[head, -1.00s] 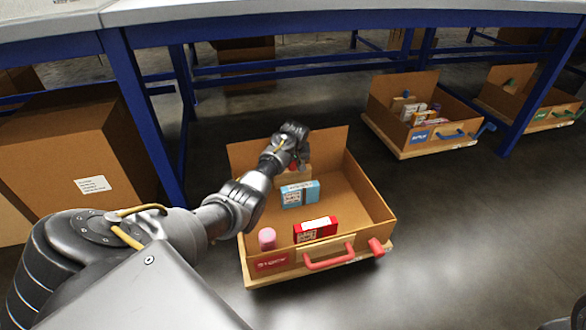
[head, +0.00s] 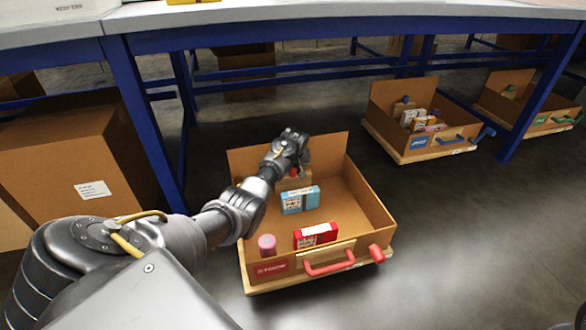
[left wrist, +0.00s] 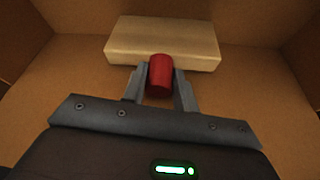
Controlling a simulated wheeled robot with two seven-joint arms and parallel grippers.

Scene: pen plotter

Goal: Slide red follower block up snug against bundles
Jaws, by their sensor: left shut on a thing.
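My left gripper (left wrist: 160,82) is shut on a red knob (left wrist: 160,72) in the left wrist view. The knob stands at the front of a pale wooden block (left wrist: 163,38), which looks like the follower block. In the head view my left gripper (head: 292,150) reaches into the back of the cardboard box, and the block (head: 290,181) shows partly behind and below it. A light blue bundle (head: 300,200) and a red bundle (head: 315,236) stand in the box nearer its front, apart from the block. My right gripper is not in view.
The open cardboard box (head: 377,213) has a red handle (head: 329,265) in front and a pink cylinder (head: 267,245) in its front left corner. Blue table legs (head: 145,120) rise behind it. Similar boxes (head: 395,92) stand at the right.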

